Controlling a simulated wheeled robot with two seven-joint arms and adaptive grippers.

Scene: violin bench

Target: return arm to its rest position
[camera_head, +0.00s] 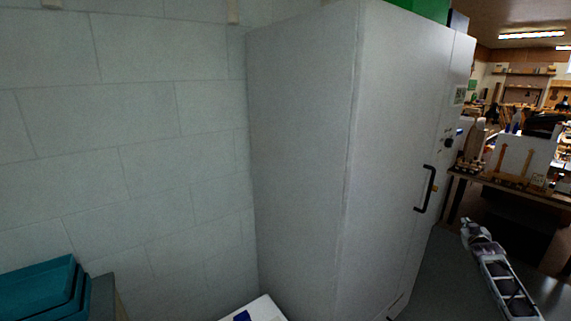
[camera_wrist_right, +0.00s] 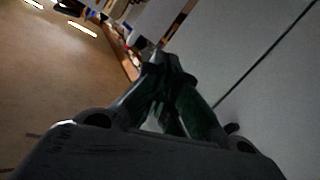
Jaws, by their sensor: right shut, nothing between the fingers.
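My right gripper (camera_head: 466,226) is at the lower right of the head view, at the end of my pale, raised right arm. It appears to the right of the tall cabinet's door, apart from the black door handle. In the right wrist view the dark fingers (camera_wrist_right: 165,62) come together at their tips and hold nothing. My left arm and left gripper do not show in either view.
A tall white cabinet (camera_head: 300,150) with a black handle (camera_head: 425,190) fills the middle. Teal trays (camera_head: 35,292) are at lower left by a pale block wall (camera_head: 120,150). A cluttered workbench (camera_head: 520,190) stands at right. Grey floor shows beside my right arm.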

